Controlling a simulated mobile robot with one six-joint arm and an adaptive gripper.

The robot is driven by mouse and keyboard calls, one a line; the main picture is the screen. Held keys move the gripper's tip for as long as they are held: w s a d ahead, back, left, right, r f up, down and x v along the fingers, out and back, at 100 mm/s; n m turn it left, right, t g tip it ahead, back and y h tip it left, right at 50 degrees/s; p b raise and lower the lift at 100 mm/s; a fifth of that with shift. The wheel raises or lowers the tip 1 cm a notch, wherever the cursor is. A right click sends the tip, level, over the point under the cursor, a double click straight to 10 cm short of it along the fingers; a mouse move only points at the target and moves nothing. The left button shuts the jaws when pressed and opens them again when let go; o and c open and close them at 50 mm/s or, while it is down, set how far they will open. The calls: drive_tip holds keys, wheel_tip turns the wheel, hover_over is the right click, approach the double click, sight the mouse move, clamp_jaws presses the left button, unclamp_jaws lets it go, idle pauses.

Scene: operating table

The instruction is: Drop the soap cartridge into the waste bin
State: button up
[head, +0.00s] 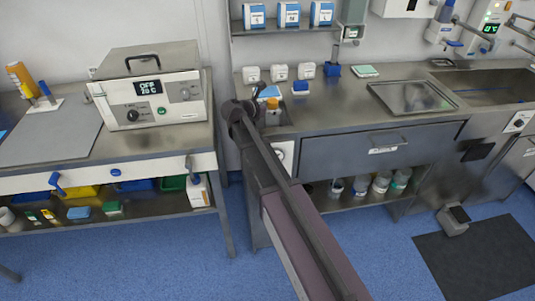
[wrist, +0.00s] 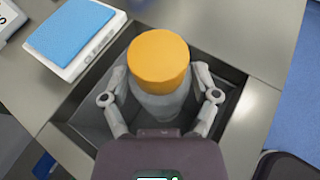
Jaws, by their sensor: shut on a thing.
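The soap cartridge (wrist: 158,62) has an orange cap and a pale grey body. In the wrist view my gripper (wrist: 161,88) is shut on its body, one finger on each side. The cartridge is over the square, dark-walled opening of the waste bin (wrist: 88,122) in the steel counter; how far it is above or inside the rim is hard to tell. In the head view the cartridge's orange cap (head: 272,103) shows at the counter's left end, just beyond my arm, which hides part of the opening.
A white device with a blue pad (wrist: 75,38) sits at the opening's upper left edge. In the head view, a steel oven (head: 150,90) stands on the left table. White containers (head: 279,71) stand at the counter's back. A metal tray (head: 412,96) lies to the right.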

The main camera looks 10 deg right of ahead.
sight(272, 101)
idle(0.3)
drive_tip(key=o, duration=1.2)
drive_tip(key=shift+c, duration=0.2)
drive_tip(key=shift+r, duration=0.1)
wheel_tip(272, 101, up, 6)
drive_tip(key=p, duration=0.6)
drive_tip(key=shift+r, duration=0.1)
drive_tip(key=w+a+r+n+t+y+p, duration=0.1)
drive_tip(key=a+r+p, duration=0.3)
drive_tip(key=r+p, duration=0.7)
drive_tip(key=w+a+r+n+t+y+p, duration=0.1)
drive_tip(key=a+r+p, duration=0.3)
drive_tip(key=r+p, duration=0.7)
drive_tip(key=shift+a+r+n+t+p, duration=0.35)
drive_tip(key=shift+n+p, duration=0.15)
drive_tip(key=shift+p, duration=0.1)
drive_tip(key=shift+s+d, duration=0.1)
